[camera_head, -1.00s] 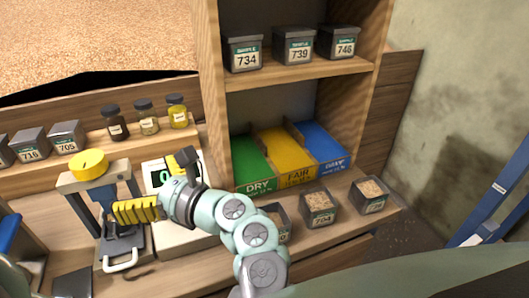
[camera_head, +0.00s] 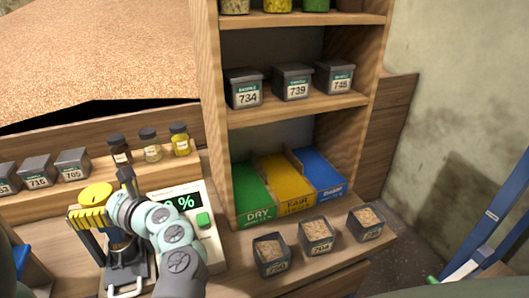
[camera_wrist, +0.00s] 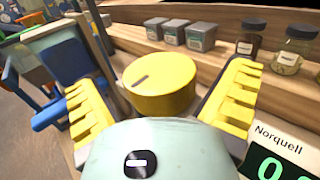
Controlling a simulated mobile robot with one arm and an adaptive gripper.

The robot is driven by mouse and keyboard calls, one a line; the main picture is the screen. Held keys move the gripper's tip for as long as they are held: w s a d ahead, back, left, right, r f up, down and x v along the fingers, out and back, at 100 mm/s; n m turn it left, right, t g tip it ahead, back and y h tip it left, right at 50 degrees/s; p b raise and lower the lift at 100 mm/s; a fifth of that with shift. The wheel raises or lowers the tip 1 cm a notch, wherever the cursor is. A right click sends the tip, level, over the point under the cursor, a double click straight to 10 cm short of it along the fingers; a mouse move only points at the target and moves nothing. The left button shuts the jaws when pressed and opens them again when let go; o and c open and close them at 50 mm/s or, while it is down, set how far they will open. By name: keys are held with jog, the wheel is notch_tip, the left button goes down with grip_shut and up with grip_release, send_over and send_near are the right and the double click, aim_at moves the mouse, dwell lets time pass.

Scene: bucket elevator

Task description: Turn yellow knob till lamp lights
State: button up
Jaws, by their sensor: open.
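The yellow knob (camera_head: 95,194) is a round cap on top of a grey press-like device (camera_head: 126,270) on the bench. In the wrist view the yellow knob (camera_wrist: 160,86) has a dark slot mark on its top. My gripper (camera_head: 107,199) is open, its ribbed yellow fingers at the knob. In the wrist view my gripper (camera_wrist: 162,88) has one finger on each side of the knob, with gaps showing. I cannot make out a lit lamp. A meter (camera_head: 190,208) beside the device shows a green percent reading and a green square.
Several jars (camera_head: 151,146) and grey sample boxes (camera_head: 73,163) line the ledge behind the knob. A wooden shelf (camera_head: 212,110) stands to the right, with green, yellow and blue bins. Three grain boxes (camera_head: 317,237) sit along the bench's front.

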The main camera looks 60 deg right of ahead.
jog(key=shift+w+a, duration=0.2)
jog(key=shift+w, duration=0.45)
jog(key=shift+c, duration=0.3)
jog(key=c, duration=1.1)
